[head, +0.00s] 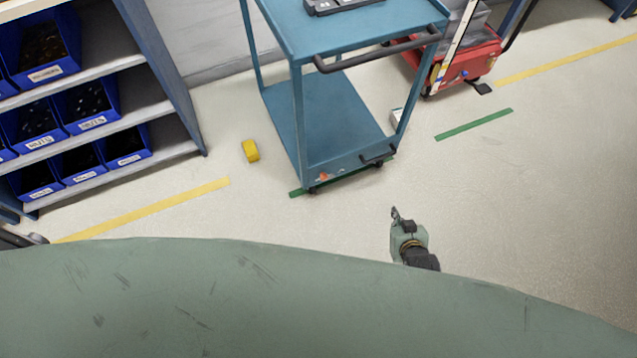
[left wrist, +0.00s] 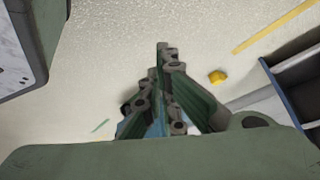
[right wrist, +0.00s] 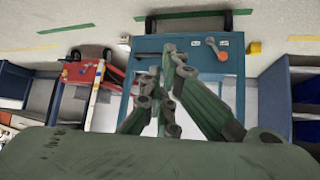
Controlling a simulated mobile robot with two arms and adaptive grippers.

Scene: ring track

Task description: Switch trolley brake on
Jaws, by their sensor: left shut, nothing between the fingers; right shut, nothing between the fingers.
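The blue trolley (head: 335,120) stands ahead of me, with a black push handle (head: 378,52) at its top near edge. A small orange-red lever (head: 323,177) is low on its near end, towards the left corner. My left gripper (left wrist: 163,50) is shut and empty, seen only in the left wrist view.
A shelf with blue bins (head: 100,105) stands at the left. A yellow block (head: 250,151) lies on the floor between shelf and trolley. A red wheeled machine (head: 470,60) is behind the trolley to the right. Floor at the right, with green and yellow tape lines, is clear.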

